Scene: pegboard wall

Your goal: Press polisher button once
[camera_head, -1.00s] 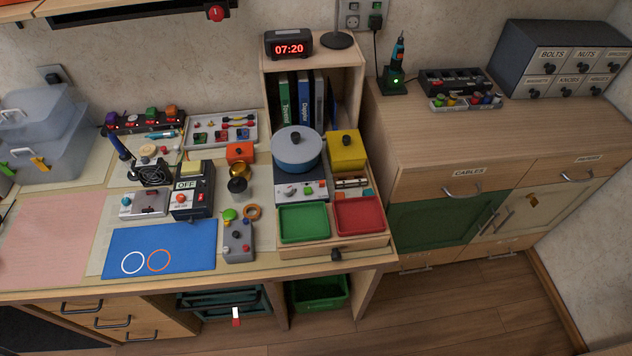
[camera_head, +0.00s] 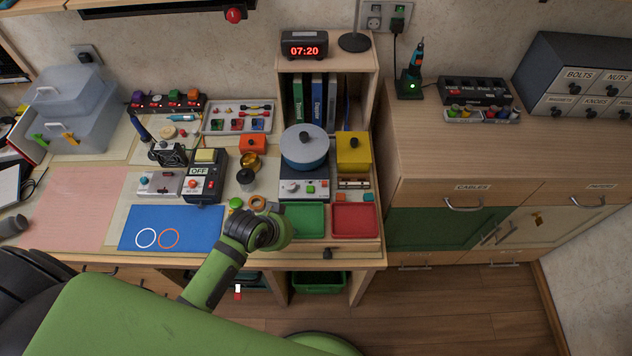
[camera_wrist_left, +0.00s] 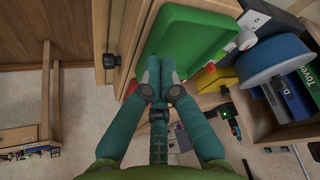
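No label is readable, but this looks like the polisher. The pot also shows in the left wrist view (camera_wrist_left: 275,62), at the right. My left arm reaches in from the lower left in the head view, its wrist in front of the green tray. In the left wrist view, my left gripper (camera_wrist_left: 160,72) has its fingertips together with nothing visible between them, over or beside the green tray (camera_wrist_left: 195,30). My right gripper is not in view.
A red tray (camera_head: 354,219) lies right of the green tray. A yellow box (camera_head: 353,152) stands beside the pot. A black box marked OFF (camera_head: 206,175) and a blue mat (camera_head: 172,228) are to the left.

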